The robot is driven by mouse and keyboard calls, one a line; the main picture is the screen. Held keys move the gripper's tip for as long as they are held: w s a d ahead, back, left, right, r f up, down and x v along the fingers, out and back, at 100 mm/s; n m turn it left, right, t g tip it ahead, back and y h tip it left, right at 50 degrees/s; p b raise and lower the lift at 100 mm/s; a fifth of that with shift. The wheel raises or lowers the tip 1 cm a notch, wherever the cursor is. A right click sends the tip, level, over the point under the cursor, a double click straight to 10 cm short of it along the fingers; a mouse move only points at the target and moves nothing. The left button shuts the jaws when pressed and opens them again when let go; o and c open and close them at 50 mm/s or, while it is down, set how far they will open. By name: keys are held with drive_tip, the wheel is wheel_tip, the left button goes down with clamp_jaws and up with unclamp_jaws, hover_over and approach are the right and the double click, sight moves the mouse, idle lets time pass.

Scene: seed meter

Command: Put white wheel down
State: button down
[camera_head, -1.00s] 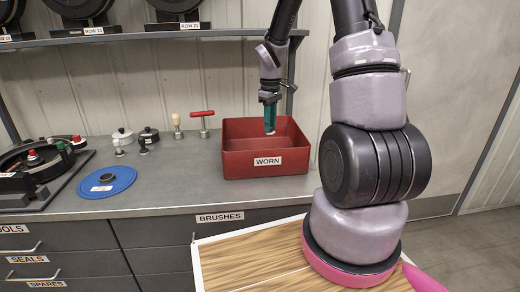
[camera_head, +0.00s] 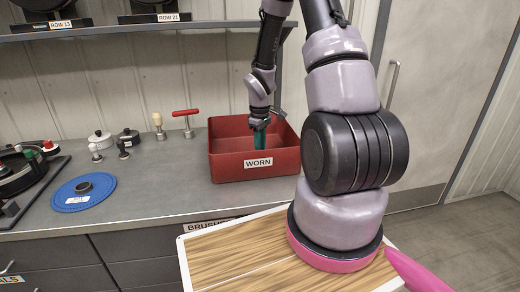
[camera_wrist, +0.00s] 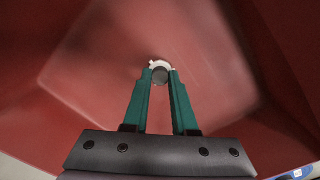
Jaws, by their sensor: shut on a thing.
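My gripper (camera_head: 259,138) reaches down into the red bin labelled WORN (camera_head: 228,172). In the wrist view its two green fingers (camera_wrist: 160,85) are shut on the white wheel (camera_wrist: 160,64), which shows as a pale, toothed rim around a dark grey round part at the fingertips. The red floor and walls of the bin surround it in that view. I cannot tell how far the wheel is above the bin floor. In the head view the wheel is hidden behind the bin's front wall.
A shelf runs above.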

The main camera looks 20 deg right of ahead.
drive_tip(key=shift+f, duration=0.35)
drive_tip(key=c, duration=0.7)
unclamp_jaws()
drive_tip(key=shift+f, duration=0.15)
drive_tip(key=s+a+r+m+t, duration=0.2)
drive_tip(key=s+r+m, duration=0.15)
drive_tip(key=r, duration=1.05)
drive_tip(key=s+a+r+m+t, duration=0.15)
drive_tip(key=s+r, duration=0.25)
drive_tip(key=r, duration=1)
drive_tip(key=shift+s+a+r+m+t+y, duration=0.35)
drive_tip(key=shift+s+a+r+m+t, duration=0.5)
drive_tip(key=shift+s+r, duration=1.05)
drive_tip(key=shift+s+a+r+m+t+y, duration=0.4)
drive_tip(key=shift+s+r+m, duration=0.95)
drive_tip(key=shift+s, duration=0.9)
drive_tip(key=shift+s+a+r+m+t+y, duration=0.45)
drive_tip(key=shift+s+a+r+m, duration=0.3)
drive_tip(key=shift+s+r, duration=1.25)
